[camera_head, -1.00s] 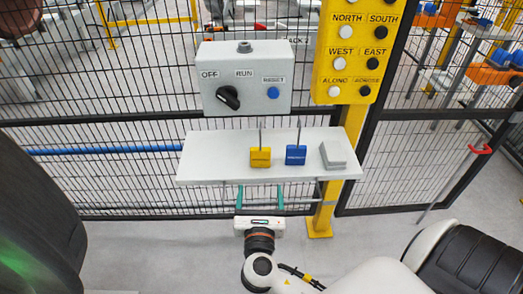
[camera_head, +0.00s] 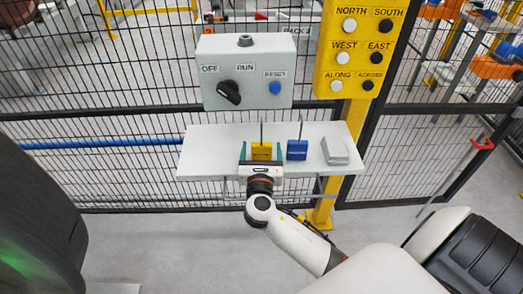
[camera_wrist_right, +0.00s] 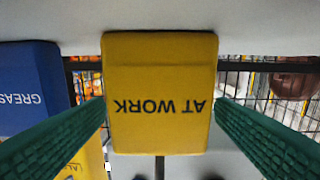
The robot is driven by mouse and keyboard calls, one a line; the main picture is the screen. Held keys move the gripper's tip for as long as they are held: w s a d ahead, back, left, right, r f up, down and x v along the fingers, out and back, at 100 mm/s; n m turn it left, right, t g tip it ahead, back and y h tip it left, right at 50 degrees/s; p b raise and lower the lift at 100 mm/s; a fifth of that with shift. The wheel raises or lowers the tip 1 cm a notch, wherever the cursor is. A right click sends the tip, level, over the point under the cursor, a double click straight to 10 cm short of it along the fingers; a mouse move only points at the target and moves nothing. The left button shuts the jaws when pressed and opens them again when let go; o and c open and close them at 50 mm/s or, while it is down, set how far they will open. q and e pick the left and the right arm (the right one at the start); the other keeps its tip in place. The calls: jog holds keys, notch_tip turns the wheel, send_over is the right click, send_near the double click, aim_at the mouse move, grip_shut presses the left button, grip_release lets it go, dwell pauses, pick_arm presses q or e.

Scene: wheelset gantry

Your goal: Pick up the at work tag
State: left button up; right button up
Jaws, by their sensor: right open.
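The yellow at work tag (camera_head: 261,149) stands on the white shelf (camera_head: 212,150), with a thin upright rod behind it. In the right wrist view the tag (camera_wrist_right: 160,80) fills the middle, its "AT WORK" lettering upside down. My right gripper (camera_head: 261,156) is open, with one green finger on each side of the tag. In the right wrist view the fingers of my gripper (camera_wrist_right: 160,108) flank the tag; a narrow gap shows on the right, and contact on the left is hard to tell. My left gripper is not in view.
A blue tag (camera_head: 297,150), lettered "GREAS..." in the right wrist view (camera_wrist_right: 28,88), stands close beside the yellow one. A switch box (camera_head: 246,72) and yellow button panel (camera_head: 357,50) are above. Mesh fence stands behind.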

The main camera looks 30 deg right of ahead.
jog(key=shift+w+d, duration=0.15)
jog(key=shift+w, duration=0.05)
jog(key=c, duration=1.1)
jog(key=shift+r, duration=0.15)
